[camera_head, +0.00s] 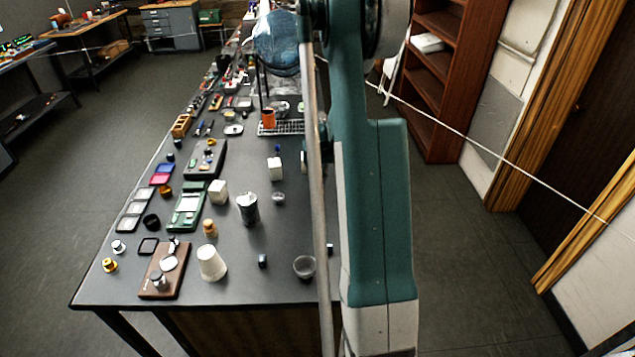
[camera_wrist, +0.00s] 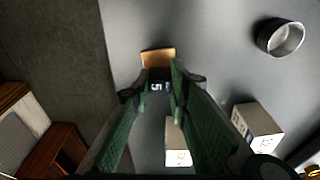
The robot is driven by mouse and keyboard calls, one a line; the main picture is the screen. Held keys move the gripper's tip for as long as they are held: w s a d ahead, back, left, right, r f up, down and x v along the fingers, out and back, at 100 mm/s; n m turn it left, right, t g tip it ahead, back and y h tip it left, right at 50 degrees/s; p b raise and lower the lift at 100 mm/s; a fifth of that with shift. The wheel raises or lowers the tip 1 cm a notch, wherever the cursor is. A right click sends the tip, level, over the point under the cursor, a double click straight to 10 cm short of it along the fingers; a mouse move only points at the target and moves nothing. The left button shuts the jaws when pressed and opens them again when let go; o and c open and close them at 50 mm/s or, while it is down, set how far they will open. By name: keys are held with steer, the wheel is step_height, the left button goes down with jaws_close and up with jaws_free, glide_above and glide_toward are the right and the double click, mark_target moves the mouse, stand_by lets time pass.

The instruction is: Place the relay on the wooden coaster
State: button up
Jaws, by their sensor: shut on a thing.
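In the wrist view my gripper (camera_wrist: 158,82) has its green fingers closed on a small dark block with a pale "5" on top, which I take to be the relay (camera_wrist: 157,88). The fingers cover its sides. Just beyond the fingertips a tan, wood-coloured piece, likely the wooden coaster (camera_wrist: 157,56), lies on the dark table near its edge. Only part of it shows. The relay appears at or over its near side; I cannot tell whether they touch. In the head view my arm hides the gripper, the relay and the coaster.
In the wrist view, pale labelled boxes (camera_wrist: 258,127) (camera_wrist: 178,146) stand close by, and a round metal cup (camera_wrist: 280,38) stands at upper right. The table (camera_head: 285,285) drops off to the floor on the wrist view's left.

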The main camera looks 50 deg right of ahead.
steer(key=shift+f, duration=0.15)
steer(key=o, duration=0.8)
steer(key=shift+s+a+r, duration=0.2)
steer(key=shift+r, duration=1.85)
steer(key=shift+s+a+r, duration=0.2)
steer(key=shift+s+r, duration=0.05)
steer(key=shift+r, duration=1.75)
steer(key=shift+s+a+r, duration=0.2)
steer(key=shift+r, duration=1.85)
